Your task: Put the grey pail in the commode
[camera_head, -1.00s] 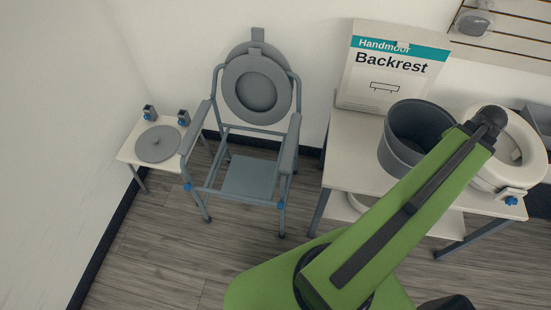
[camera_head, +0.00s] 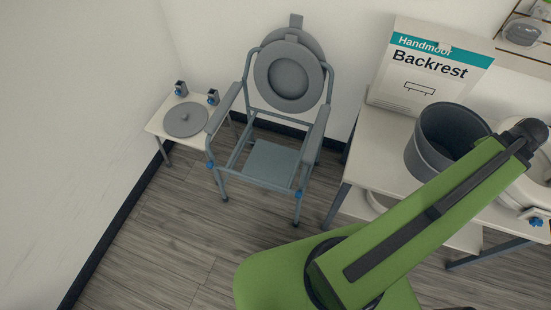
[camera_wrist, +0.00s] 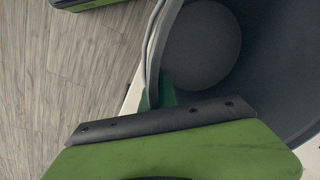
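The grey pail (camera_head: 425,150) stands upright at the white table on the right, left of a white toilet seat. In the wrist view its dark wall and round inside (camera_wrist: 270,75) fill the right side. My gripper (camera_wrist: 165,100) is at the pail's rim; a teal piece shows against the rim. Its fingers are mostly hidden, so I cannot tell whether it is shut on the rim. The commode (camera_head: 313,130) is a grey frame chair by the back wall, left of the table. Its round seat ring (camera_head: 263,76) and lid are tipped up, and the frame looks empty.
The white table (camera_head: 370,150) also bears a Backrest box (camera_head: 425,70) behind the pail and the white toilet seat (camera_head: 533,190). A low white side table (camera_head: 160,122) with a grey round lid (camera_head: 186,119) stands left of the commode. Floor in front is clear.

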